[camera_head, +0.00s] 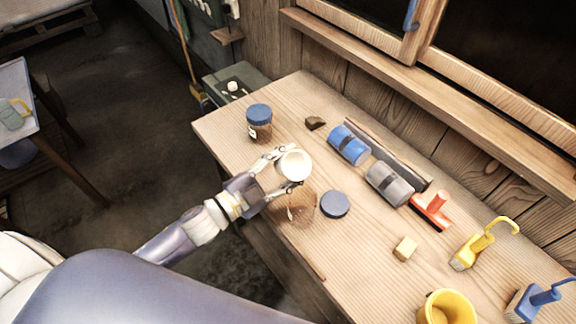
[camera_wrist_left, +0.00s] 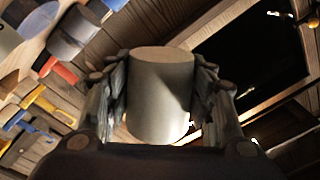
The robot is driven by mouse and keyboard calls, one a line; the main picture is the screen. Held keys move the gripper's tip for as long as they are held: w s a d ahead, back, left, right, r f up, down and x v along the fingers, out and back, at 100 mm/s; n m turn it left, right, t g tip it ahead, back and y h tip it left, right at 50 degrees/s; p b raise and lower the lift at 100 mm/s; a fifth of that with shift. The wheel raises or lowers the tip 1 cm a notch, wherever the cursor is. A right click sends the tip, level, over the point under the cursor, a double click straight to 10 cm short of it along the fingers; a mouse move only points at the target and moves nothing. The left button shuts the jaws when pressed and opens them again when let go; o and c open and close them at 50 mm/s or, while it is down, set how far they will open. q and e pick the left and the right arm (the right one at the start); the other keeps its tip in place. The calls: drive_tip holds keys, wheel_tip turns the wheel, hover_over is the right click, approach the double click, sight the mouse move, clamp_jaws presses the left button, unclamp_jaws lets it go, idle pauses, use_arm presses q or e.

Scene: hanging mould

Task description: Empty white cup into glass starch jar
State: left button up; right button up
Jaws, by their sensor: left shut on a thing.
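My left gripper (camera_head: 280,169) is shut on the white cup (camera_head: 294,166), with a finger on either side of it. In the left wrist view the cup (camera_wrist_left: 160,95) fills the space between the fingers. The head view looks onto its round pale top; I cannot tell its contents or exact tilt. An open clear glass jar (camera_head: 299,212) stands on the bench just below and in front of the cup, partly hidden by the gripper. A dark blue round lid (camera_head: 334,204) lies to its right. The right gripper is not in view.
A blue-lidded jar (camera_head: 259,123) stands at the bench's far left. Blue (camera_head: 349,145) and grey (camera_head: 389,184) cylinders, a red tool (camera_head: 431,211), a yellow tool (camera_head: 477,247), a small block (camera_head: 405,248) and a yellow mug (camera_head: 446,308) occupy the right side.

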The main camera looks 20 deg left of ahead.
sight(285, 176)
use_arm(q)
drive_tip(key=shift+s+d+f+m+b, duration=0.1)
drive_tip(key=shift+d+m+b, duration=0.05)
drive_tip(key=shift+m+b, duration=0.55)
drive_tip(key=shift+s+d+m+b, duration=0.1)
drive_tip(key=shift+m+b, duration=0.45)
drive_tip(key=shift+m, duration=0.25)
drive_tip(key=shift+s+d+r+m+h+b, duration=0.1)
drive_tip(key=shift+r+m+h+b, duration=0.15)
drive_tip(key=shift+m+b, duration=0.75)
drive_tip(key=shift+s+d+r+m+h+b, duration=0.1)
drive_tip(key=shift+m+h+b, duration=0.15)
drive_tip(key=shift+m+b, duration=0.75)
drive_tip(key=m, duration=0.3)
drive_tip(key=shift+s+d+r, duration=0.2)
drive_tip(key=shift+d+r, duration=0.1)
drive_tip(key=shift+r, duration=0.1)
drive_tip(key=m, duration=0.1)
drive_tip(key=m+h, duration=0.1)
drive_tip(key=m, duration=0.1)
drive_tip(key=s+d+r+m, duration=0.1)
drive_tip(key=m, duration=0.1)
drive_tip(key=shift+g, duration=0.3)
drive_tip(key=shift+s+d+r+m+h, duration=0.15)
drive_tip(key=shift+r+m, duration=0.1)
drive_tip(key=shift+m, duration=0.15)
drive_tip(key=shift+d+r+m+h, duration=0.15)
drive_tip(key=shift+r+m, duration=0.1)
drive_tip(key=shift+m, duration=0.15)
drive_tip(key=shift+a, duration=0.1)
